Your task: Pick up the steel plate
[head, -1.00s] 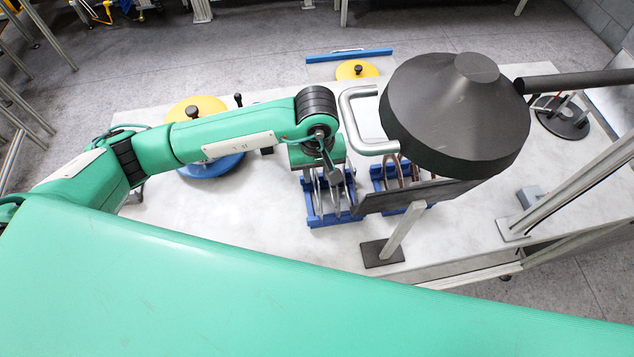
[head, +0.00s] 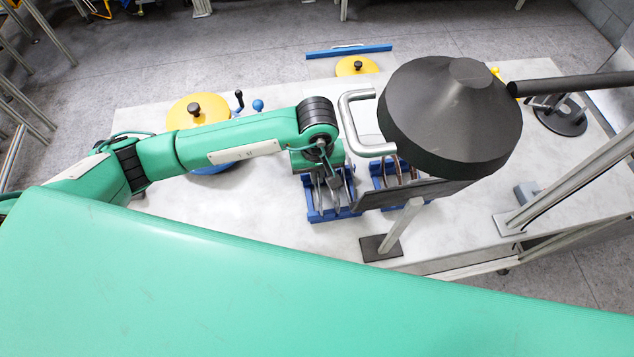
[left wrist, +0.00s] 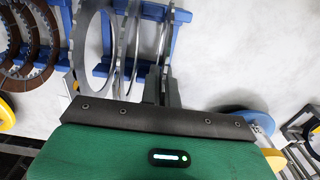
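Several thin ring-shaped steel plates stand upright in a blue rack (head: 326,213) under my left arm. In the left wrist view the steel plates (left wrist: 118,45) stand in slots of the blue rack (left wrist: 102,68). My left gripper (head: 331,181) is down at these plates. In the left wrist view its two grey fingers (left wrist: 162,88) are close together at the rightmost plate. I cannot tell whether they are closed on it. The lower part of the plates is hidden by the gripper body. My right gripper is not in view.
A yellow disc (head: 197,112) lies at the left. The white table (head: 270,215) is clear in front.

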